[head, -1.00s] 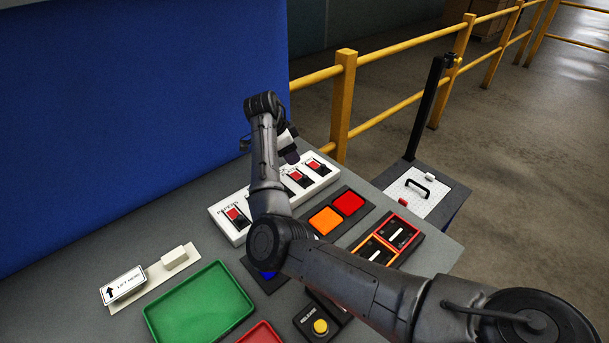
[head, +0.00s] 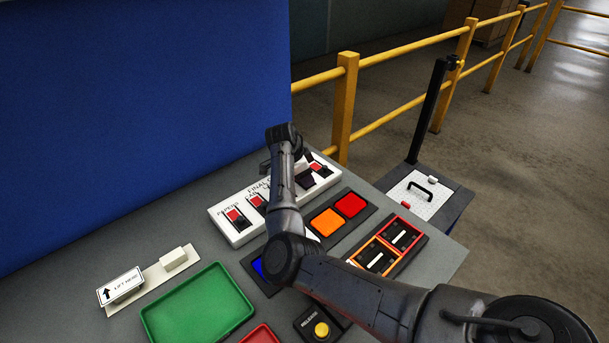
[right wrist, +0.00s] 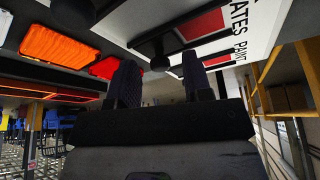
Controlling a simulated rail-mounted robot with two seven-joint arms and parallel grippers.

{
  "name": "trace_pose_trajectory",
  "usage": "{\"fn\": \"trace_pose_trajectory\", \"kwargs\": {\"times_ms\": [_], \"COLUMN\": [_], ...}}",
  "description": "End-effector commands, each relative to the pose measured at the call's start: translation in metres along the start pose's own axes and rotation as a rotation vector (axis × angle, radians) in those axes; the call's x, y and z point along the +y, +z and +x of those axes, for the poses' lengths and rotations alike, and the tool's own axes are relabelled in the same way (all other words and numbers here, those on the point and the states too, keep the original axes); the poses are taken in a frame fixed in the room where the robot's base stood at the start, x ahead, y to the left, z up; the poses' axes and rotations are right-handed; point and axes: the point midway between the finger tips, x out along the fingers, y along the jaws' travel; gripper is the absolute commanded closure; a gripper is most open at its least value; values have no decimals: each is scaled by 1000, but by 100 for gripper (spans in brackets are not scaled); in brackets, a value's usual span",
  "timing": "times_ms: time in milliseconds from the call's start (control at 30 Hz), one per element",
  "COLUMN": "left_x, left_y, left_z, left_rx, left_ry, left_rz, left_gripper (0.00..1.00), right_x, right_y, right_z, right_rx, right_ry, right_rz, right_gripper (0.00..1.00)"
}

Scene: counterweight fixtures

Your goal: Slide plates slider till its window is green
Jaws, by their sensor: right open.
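The white slider panel (head: 238,237) stands at the back of the console. In the right wrist view, the slider beside the partly cut-off label "ATES" has a red window (right wrist: 203,25) and a dark knob (right wrist: 150,47). A neighbouring slider labelled "PAINT" also shows red (right wrist: 213,60). My right gripper (head: 308,182) is low over the right part of the panel, partly hidden by its own arm in the head view. In the right wrist view its two fingers (right wrist: 160,82) are apart, with nothing held between them. Contact with a knob cannot be told. My left gripper is out of view.
Other sliders, one labelled "PAPERS" (head: 235,217), show red windows. Orange (head: 327,221) and red (head: 350,204) squares lie in front of the panel. A green tray (head: 198,303) is at front left. A blue board (head: 130,120) and yellow railing (head: 346,105) stand behind.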

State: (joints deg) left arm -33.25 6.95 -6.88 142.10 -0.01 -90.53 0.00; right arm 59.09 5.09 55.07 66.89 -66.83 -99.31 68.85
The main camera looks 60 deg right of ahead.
Motion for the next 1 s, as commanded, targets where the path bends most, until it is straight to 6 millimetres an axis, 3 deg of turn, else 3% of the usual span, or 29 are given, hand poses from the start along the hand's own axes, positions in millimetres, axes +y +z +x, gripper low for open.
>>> {"fn": "trace_pose_trajectory", "kwargs": {"times_ms": [100, 567, 867, 1000], "left_x": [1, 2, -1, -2], "left_y": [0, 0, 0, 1], "left_z": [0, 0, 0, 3], "left_rx": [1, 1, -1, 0], "left_ry": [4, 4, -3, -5], "left_rz": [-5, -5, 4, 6], "left_gripper": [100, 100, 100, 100], "right_x": [0, 0, 0, -12], "right_y": [0, 0, 0, -14], "right_z": [0, 0, 0, 5], "right_rx": [0, 0, 0, 2], "right_ry": [0, 0, 0, 7], "right_rz": [0, 0, 1, 22], "right_gripper": [55, 99, 100, 100]}}
